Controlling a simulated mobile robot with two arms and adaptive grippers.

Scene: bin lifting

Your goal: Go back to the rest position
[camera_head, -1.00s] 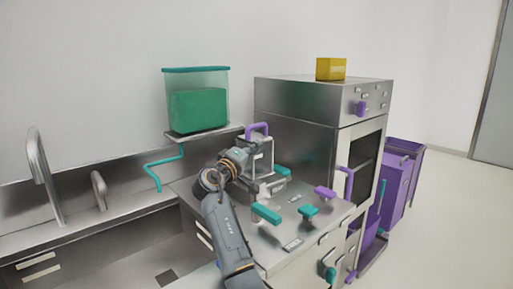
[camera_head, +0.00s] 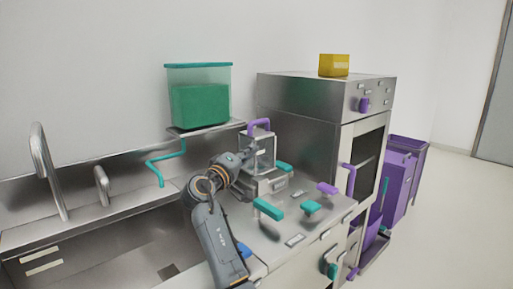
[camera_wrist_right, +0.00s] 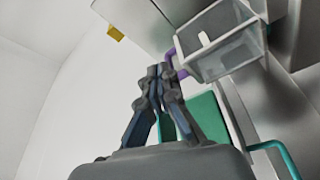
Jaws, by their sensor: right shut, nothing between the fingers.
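My right arm comes in from the bottom of the head view and reaches over the steel counter. My right gripper (camera_head: 246,156) is small there, next to a clear box with a purple handle (camera_head: 259,126); I cannot tell from this view whether they touch. In the right wrist view the gripper's fingers (camera_wrist_right: 160,70) are together with nothing between them. The clear box (camera_wrist_right: 222,40) shows beyond and to the right of the fingertips there. My left gripper is not in view.
A green-filled container (camera_head: 200,105) stands on a raised shelf behind the arm. The counter (camera_head: 285,225) carries teal and purple handles. A steel oven cabinet (camera_head: 300,105) with a yellow box (camera_head: 334,65) on top stands right, with purple bins (camera_head: 397,180) beyond.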

